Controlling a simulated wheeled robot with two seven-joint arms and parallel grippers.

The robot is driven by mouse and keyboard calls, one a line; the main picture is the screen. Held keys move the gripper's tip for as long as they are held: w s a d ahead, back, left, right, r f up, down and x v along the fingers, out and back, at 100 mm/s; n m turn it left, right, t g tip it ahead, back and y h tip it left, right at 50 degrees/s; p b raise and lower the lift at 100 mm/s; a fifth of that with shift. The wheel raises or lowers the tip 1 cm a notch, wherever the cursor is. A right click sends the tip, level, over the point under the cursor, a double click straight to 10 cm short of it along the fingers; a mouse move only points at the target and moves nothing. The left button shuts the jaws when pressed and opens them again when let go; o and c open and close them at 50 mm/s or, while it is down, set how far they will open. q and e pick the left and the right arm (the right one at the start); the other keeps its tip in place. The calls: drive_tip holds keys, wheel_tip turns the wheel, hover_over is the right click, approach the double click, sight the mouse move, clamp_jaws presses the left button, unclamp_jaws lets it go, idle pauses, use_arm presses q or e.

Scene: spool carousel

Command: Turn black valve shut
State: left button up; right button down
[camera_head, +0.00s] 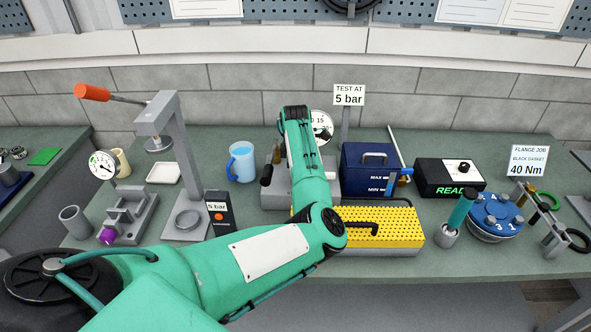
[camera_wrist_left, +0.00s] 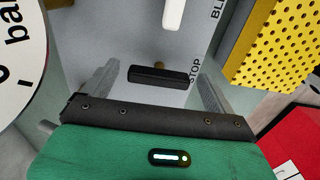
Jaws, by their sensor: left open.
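The black valve handle (camera_wrist_left: 160,76) shows in the left wrist view as a short black bar on a brass stem, beside the word STOP on a grey panel. It lies crosswise in the picture. My left gripper (camera_wrist_left: 155,92) is open, with one grey finger on each side of the handle. I see gaps between the handle and both fingers. In the head view my green left arm reaches over the grey test block (camera_head: 275,195) and hides its middle and my left gripper. My right gripper is in neither view.
A white handle (camera_wrist_left: 173,12) is close beyond the black one. The gauge (camera_head: 322,127) stands behind my arm. A yellow perforated box (camera_head: 390,226) and a blue tank (camera_head: 357,180) are to the right. A grey press (camera_head: 178,150) and blue jug (camera_head: 242,160) are left.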

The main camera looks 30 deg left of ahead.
use_arm(q)
drive_tip(key=shift+c, duration=0.7)
drive_tip(key=c, duration=0.8)
drive_tip(key=shift+r+m+p, duration=0.25)
drive_tip(key=shift+m+p, duration=1.05)
drive_tip(key=shift+p, duration=0.1)
drive_tip(key=shift+c, duration=0.2)
drive_tip(key=shift+m+p, duration=0.75)
drive_tip(key=shift+m, duration=0.15)
drive_tip(key=shift+s+m+p, duration=0.1)
drive_tip(key=shift+m+p, duration=0.8)
drive_tip(key=shift+m, duration=0.2)
drive_tip(key=shift+f+m+p, duration=0.15)
drive_tip(key=shift+m+p, duration=0.6)
drive_tip(key=shift+m, duration=0.45)
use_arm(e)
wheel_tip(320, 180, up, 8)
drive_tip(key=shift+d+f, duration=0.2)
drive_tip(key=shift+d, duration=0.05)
